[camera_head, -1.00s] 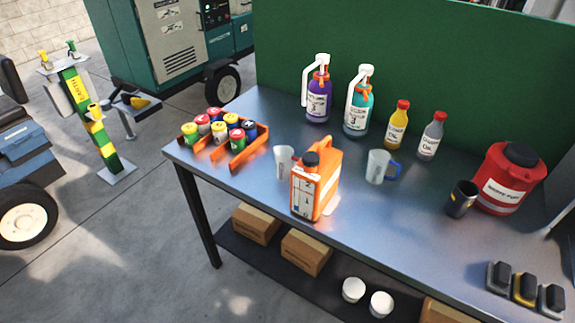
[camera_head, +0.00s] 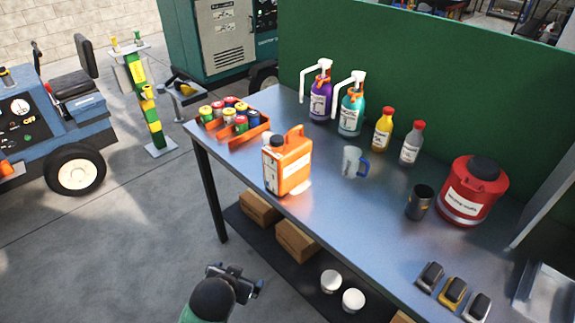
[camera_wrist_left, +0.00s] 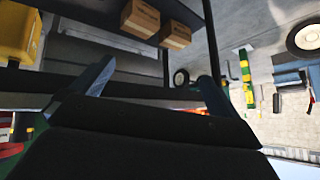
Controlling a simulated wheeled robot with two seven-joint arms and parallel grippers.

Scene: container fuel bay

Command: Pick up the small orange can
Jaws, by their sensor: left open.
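The small orange can (camera_head: 290,170) stands upright on the metal workbench (camera_head: 330,205), close to its front edge. It has a black cap, a handle at the top and white labels. My left gripper (camera_head: 238,276) is low in front of the bench, below and left of the can. It is apart from the can and empty. In the left wrist view its jaws (camera_wrist_left: 152,92) are spread, and the picture looks upside down; I cannot make out the can there. My right gripper is not in view.
An orange rack of small cans (camera_head: 248,133) is left of the can. A clear jug (camera_head: 354,162) is to its right. Pump bottles (camera_head: 350,112) stand behind. A dark cup (camera_head: 419,203) and red container (camera_head: 472,190) are farther right. Boxes (camera_head: 297,240) sit on the lower shelf.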

